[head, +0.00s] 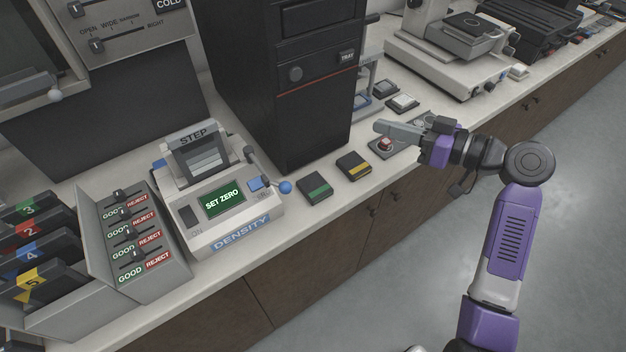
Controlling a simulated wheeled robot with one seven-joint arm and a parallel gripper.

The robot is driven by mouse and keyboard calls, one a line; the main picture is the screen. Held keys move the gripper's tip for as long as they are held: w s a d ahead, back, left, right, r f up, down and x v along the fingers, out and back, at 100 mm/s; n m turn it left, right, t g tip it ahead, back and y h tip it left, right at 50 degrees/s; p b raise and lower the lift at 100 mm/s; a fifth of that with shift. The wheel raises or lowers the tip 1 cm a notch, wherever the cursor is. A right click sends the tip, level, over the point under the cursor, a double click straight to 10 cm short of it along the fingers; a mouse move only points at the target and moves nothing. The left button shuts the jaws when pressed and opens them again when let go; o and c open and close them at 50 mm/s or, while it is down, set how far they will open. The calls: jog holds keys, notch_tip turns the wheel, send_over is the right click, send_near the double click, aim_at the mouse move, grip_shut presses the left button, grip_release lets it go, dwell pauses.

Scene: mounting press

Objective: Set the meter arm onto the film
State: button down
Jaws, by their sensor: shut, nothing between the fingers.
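The density meter (238,222) stands on the counter left of centre, its green screen reading "SET ZERO". A lever with a blue ball knob (285,187) is on its right side; I take this for the meter arm. A strip in grey steps (206,160), seemingly the film, shows in the dark frame under the "STEP" label. I cannot tell how close the arm's tip is to it. My gripper (379,127) is shut and empty, far to the right of the meter, above or beside a red button (385,145). The exact gap to the button is unclear.
A green-striped block (314,188) and a yellow-striped block (353,165) lie between the meter and my gripper. A tall black cabinet (300,90) stands behind them. A good/reject sorter (135,240) is left of the meter. The aisle floor (400,270) is clear.

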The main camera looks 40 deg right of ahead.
jog(key=s+a+n+g+y, duration=0.6)
jog(key=s+a+n+y, duration=0.1)
jog(key=s+a+n, duration=0.1)
jog(key=shift+s+f+n, duration=0.15)
jog(key=shift+f+n, duration=0.05)
jog(key=shift+n, duration=0.7)
jog(key=p+x, duration=0.1)
jog(key=x, duration=1.3)
jog(key=shift+s, duration=0.1)
